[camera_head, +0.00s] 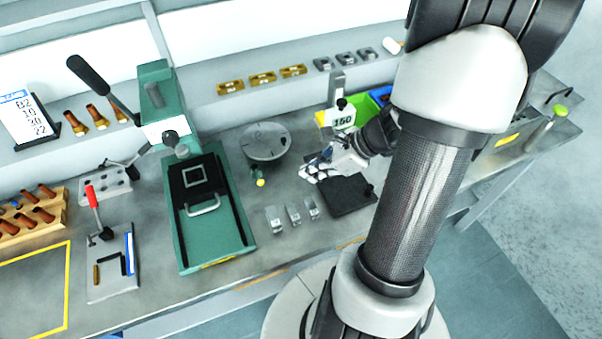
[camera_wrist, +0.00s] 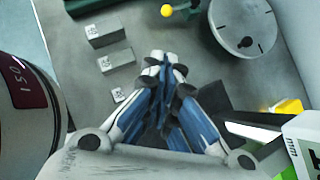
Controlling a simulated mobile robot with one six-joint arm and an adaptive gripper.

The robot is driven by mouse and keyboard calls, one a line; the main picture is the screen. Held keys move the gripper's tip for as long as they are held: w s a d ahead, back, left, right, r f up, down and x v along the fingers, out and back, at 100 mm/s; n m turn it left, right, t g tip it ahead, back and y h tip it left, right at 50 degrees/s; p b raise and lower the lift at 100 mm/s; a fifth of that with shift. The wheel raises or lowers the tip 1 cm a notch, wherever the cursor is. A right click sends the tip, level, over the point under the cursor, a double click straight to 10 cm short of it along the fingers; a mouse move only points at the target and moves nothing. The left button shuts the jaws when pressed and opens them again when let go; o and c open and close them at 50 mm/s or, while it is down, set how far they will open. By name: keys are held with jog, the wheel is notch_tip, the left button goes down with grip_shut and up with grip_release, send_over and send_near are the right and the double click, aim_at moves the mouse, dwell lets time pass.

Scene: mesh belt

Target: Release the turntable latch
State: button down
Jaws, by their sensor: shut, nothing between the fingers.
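The turntable (camera_head: 265,143) is a round grey disc on the bench, left of my gripper in the head view. My gripper (camera_head: 308,172) is shut and empty, above the bench to the right of the disc and apart from the knob. Its fingertips also show in the wrist view (camera_wrist: 160,62).
Several grey blocks (camera_head: 293,213) lie in front of the turntable. A dark plate (camera_head: 350,196) lies below my gripper. A green press (camera_head: 212,236) stands to the left.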

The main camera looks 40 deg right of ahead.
aim_at(258, 175)
jog(key=b+x, duration=0.3)
jog(key=x, duration=0.6)
jog(key=shift+f+b, duration=0.2)
jog(key=shift+b, duration=0.2)
jog(key=shift+w+a, duration=0.8)
jog(key=shift+w, duration=0.05)
jog(key=shift+w+a+b, duration=0.3)
jog(key=shift+w+b, duration=0.05)
jog(key=shift+w, duration=0.1)
